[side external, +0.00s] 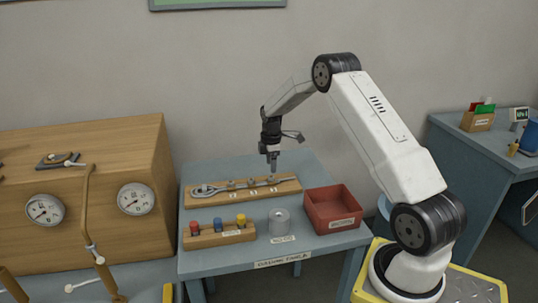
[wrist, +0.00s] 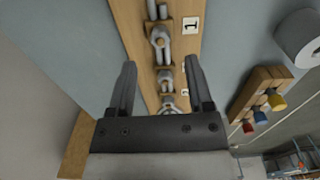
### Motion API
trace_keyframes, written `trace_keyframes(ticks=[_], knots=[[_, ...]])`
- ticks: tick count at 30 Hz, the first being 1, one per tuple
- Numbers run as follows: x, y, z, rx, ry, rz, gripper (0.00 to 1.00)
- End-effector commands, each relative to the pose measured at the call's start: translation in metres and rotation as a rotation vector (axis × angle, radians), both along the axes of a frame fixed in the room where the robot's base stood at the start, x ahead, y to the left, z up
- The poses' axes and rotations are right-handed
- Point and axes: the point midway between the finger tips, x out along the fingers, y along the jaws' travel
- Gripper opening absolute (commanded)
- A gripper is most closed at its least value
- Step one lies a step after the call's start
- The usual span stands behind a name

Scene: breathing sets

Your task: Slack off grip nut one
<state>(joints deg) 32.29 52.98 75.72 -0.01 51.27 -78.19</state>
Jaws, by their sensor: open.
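A wooden board (side external: 242,192) lies on the blue-grey table, carrying a grey cable or rod with an eye loop (side external: 203,190) at its left end. Several metal grips sit along it, with small number tags on the board. In the wrist view, one grip (wrist: 160,42) lies by the tag (wrist: 190,26) that seems to read 1, and another grip (wrist: 165,80) sits nearer the jaws. Single nuts are too small to make out. My gripper (side external: 273,170) points down above the right part of the board. In the wrist view its open fingers (wrist: 160,62) straddle the board's line with nothing held.
A red bin (side external: 333,209) stands right of the board. A grey cylinder (side external: 279,222) and a wooden rack (side external: 219,235) with red, blue and yellow pieces stand in front. A wooden cabinet (side external: 90,195) with gauges is at left. Another bench (side external: 480,145) is at right.

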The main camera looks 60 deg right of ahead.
Motion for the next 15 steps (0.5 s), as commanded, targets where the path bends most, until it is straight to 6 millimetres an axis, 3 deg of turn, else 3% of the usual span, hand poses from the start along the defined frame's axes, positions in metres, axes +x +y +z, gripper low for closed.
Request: trace_keyframes(ticks=[6, 15], knots=[[0.0, 0.0, 0.024, -0.001, -0.001, 0.001, 0.66], [0.0, 0.0, 0.031, 0.0, 0.0, 0.001, 0.66]])
